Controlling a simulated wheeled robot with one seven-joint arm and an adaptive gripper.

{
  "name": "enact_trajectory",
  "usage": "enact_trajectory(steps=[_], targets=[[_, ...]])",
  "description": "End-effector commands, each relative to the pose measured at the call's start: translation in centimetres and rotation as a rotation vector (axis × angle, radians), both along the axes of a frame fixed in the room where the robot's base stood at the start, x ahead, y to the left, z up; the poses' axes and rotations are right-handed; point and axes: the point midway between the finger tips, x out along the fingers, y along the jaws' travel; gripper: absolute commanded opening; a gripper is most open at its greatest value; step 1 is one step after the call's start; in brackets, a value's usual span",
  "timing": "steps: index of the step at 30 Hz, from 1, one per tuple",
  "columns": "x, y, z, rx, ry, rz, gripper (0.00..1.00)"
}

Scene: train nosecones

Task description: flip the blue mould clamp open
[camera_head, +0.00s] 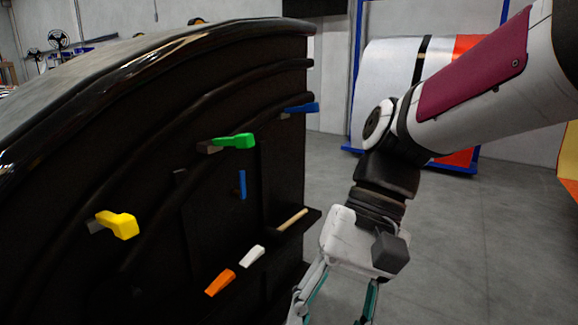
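A blue clamp handle (302,108) sits high near the right edge of the black mould (150,215), with a small dark base at its left end. It lies nearly level, tilted slightly up to the right. My gripper (336,308) is at the bottom centre, well below the blue clamp and apart from it, in front of the mould's right edge. Its two fingers are spread and nothing shows between them. The fingertips are cut off by the bottom edge of the picture.
A green clamp (235,141) and a yellow clamp (118,224) are on the mould face. A thin upright blue piece (242,184), a wooden handle (292,220), a white piece (252,256) and an orange piece (220,282) also show. Grey floor (480,240) lies open at right.

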Motion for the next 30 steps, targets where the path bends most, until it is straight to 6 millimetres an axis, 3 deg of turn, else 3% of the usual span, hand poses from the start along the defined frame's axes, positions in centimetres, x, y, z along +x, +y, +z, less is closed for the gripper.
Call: enact_trajectory(steps=[9, 15, 23, 30], targets=[[-5.9, -8.9, -0.6, -0.242, -0.28, 0.006, 0.47], [-8.3, -12.4, -1.3, -0.323, -0.391, 0.011, 0.47], [-10.4, -15.5, -2.4, -0.387, -0.496, 0.016, 0.47], [-10.0, -15.4, 1.4, -0.387, -0.538, 0.011, 0.47]])
